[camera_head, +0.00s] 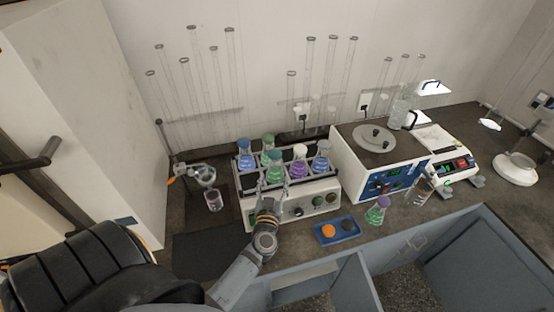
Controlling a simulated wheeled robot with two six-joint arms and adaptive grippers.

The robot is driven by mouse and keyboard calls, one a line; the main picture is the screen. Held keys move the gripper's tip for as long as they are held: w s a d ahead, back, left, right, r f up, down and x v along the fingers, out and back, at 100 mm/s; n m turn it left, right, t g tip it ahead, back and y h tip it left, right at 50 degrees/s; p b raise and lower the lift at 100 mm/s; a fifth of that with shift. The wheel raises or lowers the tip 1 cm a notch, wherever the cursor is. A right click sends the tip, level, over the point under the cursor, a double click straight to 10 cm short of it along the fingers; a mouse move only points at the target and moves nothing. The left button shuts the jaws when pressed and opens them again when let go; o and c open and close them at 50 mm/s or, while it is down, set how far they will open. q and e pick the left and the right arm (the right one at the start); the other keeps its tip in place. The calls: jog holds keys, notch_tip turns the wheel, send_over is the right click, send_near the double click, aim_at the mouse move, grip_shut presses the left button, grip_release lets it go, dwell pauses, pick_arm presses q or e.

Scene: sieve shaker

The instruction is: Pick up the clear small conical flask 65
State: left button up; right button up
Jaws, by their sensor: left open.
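Several clear conical flasks with coloured liquid and coloured stoppers stand in a rack on a white shaker (318,198). They include a blue-liquid flask (245,157), a purple-liquid flask (299,165) and another blue-liquid flask (321,158). A green-liquid flask (275,170) stands at the rack's front, just beyond my left gripper (271,191). My left gripper is open, at the front of the rack; I cannot tell whether its fingers touch that flask. Another green-liquid flask (376,212) stands alone on the bench. No label 65 is readable. My right gripper is not in view.
A blue tray (350,236) with an orange and a dark round piece lies right of my left arm. A white-and-blue hotplate unit (390,180) and a balance (444,160) stand to the right. A stand with a small vessel (213,203) is left. The dark mat (205,250) is clear.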

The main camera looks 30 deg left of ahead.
aim_at(275, 166)
pick_arm(q)
jog(key=shift+w+a+r+p, duration=0.15)
jog(key=shift+w+a+r, duration=0.15)
jog(key=shift+w, duration=0.3)
jog(key=shift+w+a+r+p, duration=0.2)
jog(key=shift+w+r, duration=0.1)
jog(key=shift+w, duration=0.25)
jog(key=x, duration=0.3)
jog(key=shift+a+f, duration=0.2)
jog(key=shift+f, duration=0.05)
jog(key=shift+x, duration=1.85)
jog(key=shift+s, duration=0.3)
jog(key=c, duration=0.6)
grip_shut()
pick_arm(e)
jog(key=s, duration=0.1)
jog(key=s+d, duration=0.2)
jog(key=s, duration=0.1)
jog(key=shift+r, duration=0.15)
